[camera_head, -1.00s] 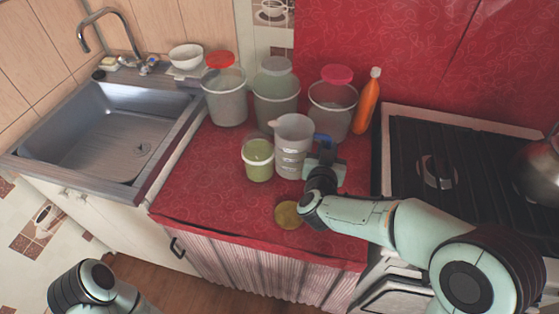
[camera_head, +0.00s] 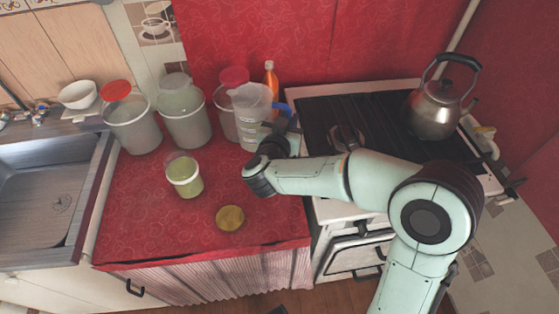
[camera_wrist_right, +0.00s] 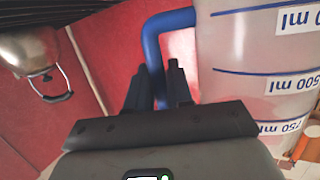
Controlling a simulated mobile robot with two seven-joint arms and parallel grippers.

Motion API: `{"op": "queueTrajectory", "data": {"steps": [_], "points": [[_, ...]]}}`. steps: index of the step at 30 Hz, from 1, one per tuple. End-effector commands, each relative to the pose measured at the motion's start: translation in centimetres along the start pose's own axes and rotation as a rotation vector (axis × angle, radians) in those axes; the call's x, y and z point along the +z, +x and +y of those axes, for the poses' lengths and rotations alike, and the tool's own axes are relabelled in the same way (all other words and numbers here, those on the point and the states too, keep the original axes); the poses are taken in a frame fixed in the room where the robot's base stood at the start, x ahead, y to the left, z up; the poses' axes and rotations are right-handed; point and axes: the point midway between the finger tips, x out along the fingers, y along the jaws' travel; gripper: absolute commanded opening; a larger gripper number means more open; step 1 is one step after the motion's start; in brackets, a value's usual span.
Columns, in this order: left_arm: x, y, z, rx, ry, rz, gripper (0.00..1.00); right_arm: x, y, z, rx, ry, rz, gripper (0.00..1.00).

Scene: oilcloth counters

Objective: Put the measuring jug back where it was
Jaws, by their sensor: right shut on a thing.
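The measuring jug (camera_head: 252,118) is clear plastic with a blue handle (camera_head: 284,108) and stands upright toward the back right of the red counter (camera_head: 128,215). My right gripper (camera_head: 281,125) is shut on its handle from the right side. In the right wrist view the blue handle (camera_wrist_right: 152,52) passes between the fingers (camera_wrist_right: 160,85), and the jug's wall with blue volume marks (camera_wrist_right: 255,70) is on the right. The head view does not make clear whether the jug's base touches the counter. My left gripper is not in view.
Several lidded containers, including the red-lidded one (camera_head: 133,125), line the back. An orange bottle (camera_head: 270,77) is behind the jug. A small green-filled tub (camera_head: 184,177) and a yellow lid (camera_head: 230,217) lie in front. The stove with a kettle (camera_head: 436,108) is right.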

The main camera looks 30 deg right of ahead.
Motion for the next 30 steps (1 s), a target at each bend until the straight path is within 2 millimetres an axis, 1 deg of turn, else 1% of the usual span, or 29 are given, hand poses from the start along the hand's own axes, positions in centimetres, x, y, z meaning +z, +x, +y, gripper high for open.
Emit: {"op": "queueTrajectory", "data": {"steps": [1,3,6,9,12,17,19,25,27,30], "points": [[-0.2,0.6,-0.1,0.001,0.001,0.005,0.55,1.8,0.4,0.0,0.0,-0.005,-0.001,0.0],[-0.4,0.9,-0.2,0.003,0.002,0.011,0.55,3.6,0.8,0.0,-0.001,-0.004,-0.001,0.0],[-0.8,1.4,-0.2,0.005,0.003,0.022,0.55,6.2,1.3,0.1,0.0,-0.004,0.0,0.0],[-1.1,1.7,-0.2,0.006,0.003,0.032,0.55,8.2,1.7,0.1,-0.001,-0.002,0.001,0.0],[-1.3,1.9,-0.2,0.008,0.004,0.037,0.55,9.5,2.0,0.1,-0.001,0.001,0.001,0.0],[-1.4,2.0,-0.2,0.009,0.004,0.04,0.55,10.3,2.2,0.1,-0.002,0.003,0.004,0.0],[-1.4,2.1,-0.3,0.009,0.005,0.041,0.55,10.9,2.3,0.1,-0.002,0.001,0.003,0.0],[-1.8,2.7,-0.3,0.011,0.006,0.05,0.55,13.9,2.9,0.2,-0.002,0.0,0.002,0.0],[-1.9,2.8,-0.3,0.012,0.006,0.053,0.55,14.3,3.0,0.2,-0.002,0.002,0.003,0.0],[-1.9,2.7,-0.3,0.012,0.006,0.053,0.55,14.2,3.0,0.2,-0.002,0.005,0.004,0.0]]}}
